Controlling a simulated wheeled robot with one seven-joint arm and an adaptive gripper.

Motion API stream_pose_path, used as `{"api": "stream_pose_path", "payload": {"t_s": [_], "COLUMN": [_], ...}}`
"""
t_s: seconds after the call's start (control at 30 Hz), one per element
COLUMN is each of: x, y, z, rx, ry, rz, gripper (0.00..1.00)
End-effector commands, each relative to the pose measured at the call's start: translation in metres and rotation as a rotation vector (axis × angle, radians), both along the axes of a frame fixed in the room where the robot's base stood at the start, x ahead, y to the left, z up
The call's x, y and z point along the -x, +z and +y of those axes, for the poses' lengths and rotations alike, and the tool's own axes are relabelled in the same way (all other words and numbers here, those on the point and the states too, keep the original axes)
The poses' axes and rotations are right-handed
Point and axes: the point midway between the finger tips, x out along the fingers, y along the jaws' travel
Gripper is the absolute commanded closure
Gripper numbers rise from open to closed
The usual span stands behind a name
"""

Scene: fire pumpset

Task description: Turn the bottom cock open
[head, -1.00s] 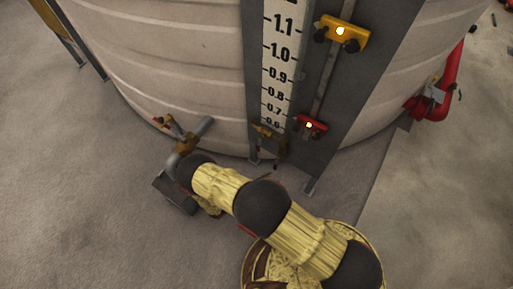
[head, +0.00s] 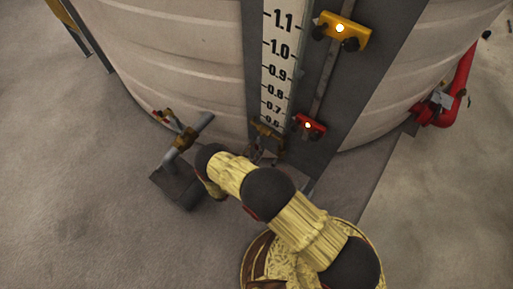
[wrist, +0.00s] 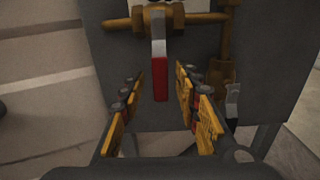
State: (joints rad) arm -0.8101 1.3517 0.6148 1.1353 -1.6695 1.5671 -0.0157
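The bottom cock is a brass fitting (wrist: 176,17) at the top of the wrist view, with a lever (wrist: 160,75) that has a red grip and hangs down. In the head view a brass cock (head: 266,130) shows at the foot of the level gauge, partly in shadow. My gripper (wrist: 160,78) is open, with its yellow-padded fingers on the left and right of the red lever. The lever's lower end reaches between the fingertips, with a gap visible on both sides. My gripper's fingers are mostly hidden behind my arm in the head view.
A second brass fitting with a grey lever (wrist: 232,98) sits just right of my right finger. The numbered gauge (head: 278,70), red clamp (head: 309,126) and yellow clamp (head: 341,30) are above. A pipe valve (head: 184,136) stands left; open floor lies left.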

Motion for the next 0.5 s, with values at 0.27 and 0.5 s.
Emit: {"api": "stream_pose_path", "payload": {"t_s": [0.27,0.5], "x": [-0.0072,-0.007], "y": [0.0004,0.0005], "z": [-0.0057,-0.0056], "rx": [0.0,0.0], "ry": [0.0,0.0], "rz": [0.0,0.0], "gripper": [0.67,0.74]}}
